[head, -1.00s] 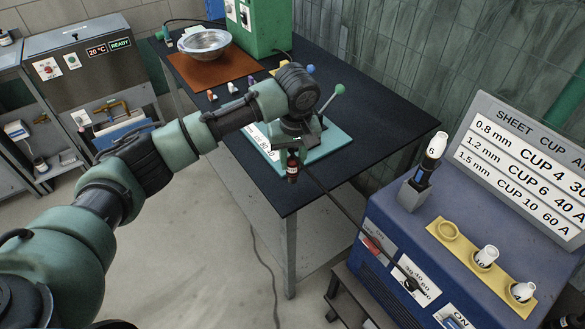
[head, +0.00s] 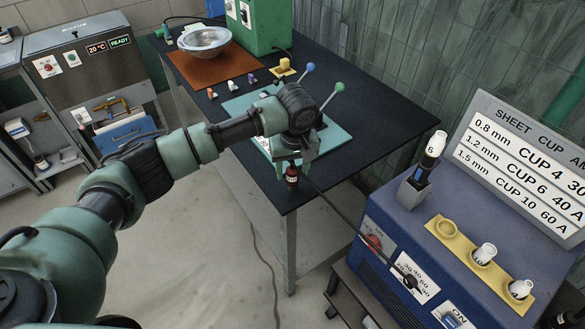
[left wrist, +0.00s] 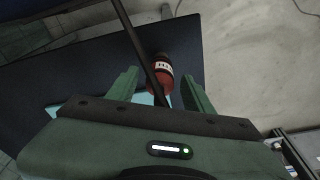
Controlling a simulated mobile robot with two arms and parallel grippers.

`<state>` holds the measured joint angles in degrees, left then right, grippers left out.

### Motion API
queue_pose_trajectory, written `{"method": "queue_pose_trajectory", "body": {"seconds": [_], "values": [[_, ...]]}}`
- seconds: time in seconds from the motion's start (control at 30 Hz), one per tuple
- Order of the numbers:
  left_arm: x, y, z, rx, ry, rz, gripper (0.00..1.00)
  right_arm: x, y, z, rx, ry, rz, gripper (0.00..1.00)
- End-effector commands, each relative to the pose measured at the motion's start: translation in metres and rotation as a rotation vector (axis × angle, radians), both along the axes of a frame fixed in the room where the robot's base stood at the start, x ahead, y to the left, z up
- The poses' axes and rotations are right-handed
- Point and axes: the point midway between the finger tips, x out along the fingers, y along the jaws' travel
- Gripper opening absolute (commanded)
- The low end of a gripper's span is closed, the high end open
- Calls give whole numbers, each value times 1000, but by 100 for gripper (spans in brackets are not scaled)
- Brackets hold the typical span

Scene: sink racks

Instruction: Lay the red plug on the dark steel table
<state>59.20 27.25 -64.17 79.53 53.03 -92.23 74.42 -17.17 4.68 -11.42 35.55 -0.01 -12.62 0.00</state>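The red plug (head: 292,177), dark red with a pale label band, is at the front corner of the dark steel table (head: 374,143). It looks set down on the table top, though its contact is hard to see. In the left wrist view the plug (left wrist: 160,74) lies between the fingers, with a gap on each side, and a dark cable passes beside it. My left gripper (left wrist: 159,80) is open around the plug. In the head view the wrist hides part of the fingers just above the plug. My right gripper is not in view.
A teal board (head: 322,143) with ball-ended levers lies behind the plug. A blue machine (head: 420,240) with a cup holder stands to the right, a dark cable running towards it. A metal bowl (head: 204,40) sits on a brown mat (head: 190,72). The table's right part is clear.

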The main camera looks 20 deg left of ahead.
Motion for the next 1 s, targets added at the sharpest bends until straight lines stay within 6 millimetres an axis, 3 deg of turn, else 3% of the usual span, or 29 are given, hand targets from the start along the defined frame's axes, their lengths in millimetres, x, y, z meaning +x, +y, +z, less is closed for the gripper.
{"method": "queue_pose_trajectory", "body": {"seconds": [0.13, 0.27, 0.7, 1.0], "values": [[1, 0, 3, 0, -2, 0, 51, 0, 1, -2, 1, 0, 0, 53], [-1, -2, 18, -2, -4, -2, 51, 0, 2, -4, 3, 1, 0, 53], [-12, -9, 104, -2, -2, -1, 51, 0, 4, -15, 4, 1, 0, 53], [-15, -9, 122, -1, 0, 0, 51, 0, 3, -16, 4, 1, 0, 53]]}}
